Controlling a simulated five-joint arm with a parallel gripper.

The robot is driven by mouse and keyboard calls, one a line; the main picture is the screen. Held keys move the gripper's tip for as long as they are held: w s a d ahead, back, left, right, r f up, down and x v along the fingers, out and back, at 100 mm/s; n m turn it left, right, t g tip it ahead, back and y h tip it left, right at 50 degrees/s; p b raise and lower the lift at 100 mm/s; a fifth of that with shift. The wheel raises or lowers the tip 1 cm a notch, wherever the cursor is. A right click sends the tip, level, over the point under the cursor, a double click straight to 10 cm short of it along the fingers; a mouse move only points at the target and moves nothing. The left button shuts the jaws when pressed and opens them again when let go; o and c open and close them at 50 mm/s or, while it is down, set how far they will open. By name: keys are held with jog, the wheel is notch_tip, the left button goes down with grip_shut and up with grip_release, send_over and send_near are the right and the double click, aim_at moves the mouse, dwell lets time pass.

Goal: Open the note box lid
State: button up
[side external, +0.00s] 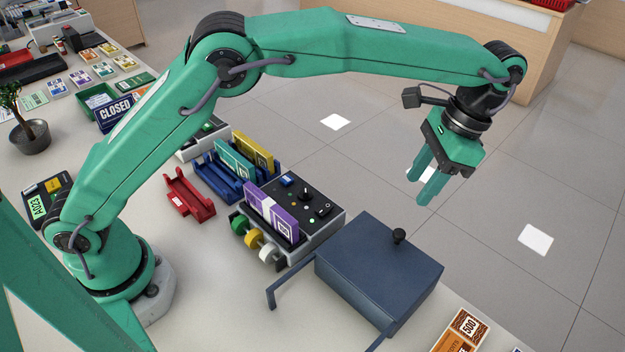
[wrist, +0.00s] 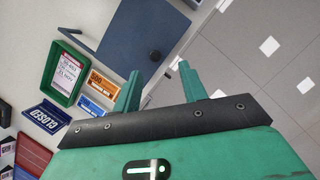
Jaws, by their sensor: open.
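The note box (side external: 370,275) is a dark blue box at the counter's edge, right of centre in the side view. Its flat lid is shut, with a small black knob (side external: 399,236) standing on top near the far edge. In the wrist view the box lid (wrist: 125,40) is at the top and the knob (wrist: 155,55) lies just beyond the fingertips. My gripper (side external: 420,187) is open and empty, pointing down, higher than the knob and apart from it. Its two green fingers also show in the wrist view (wrist: 159,80).
A grey device with purple notes (side external: 272,210) stands left of the box. An orange 500 note pack (side external: 460,330) lies in front right. Floor lies beyond the counter edge.

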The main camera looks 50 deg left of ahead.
aim_at(400, 233)
jog(key=shift+s+d+f+m, duration=0.2)
jog(key=shift+d+f+m, duration=0.1)
jog(key=shift+d+f, duration=0.95)
jog(key=shift+f, duration=0.1)
jog(key=shift+a+x, duration=0.2)
jog(key=shift+x, duration=1.65)
jog(key=shift+a+x, duration=0.2)
jog(key=shift+x, duration=1.7)
grip_shut()
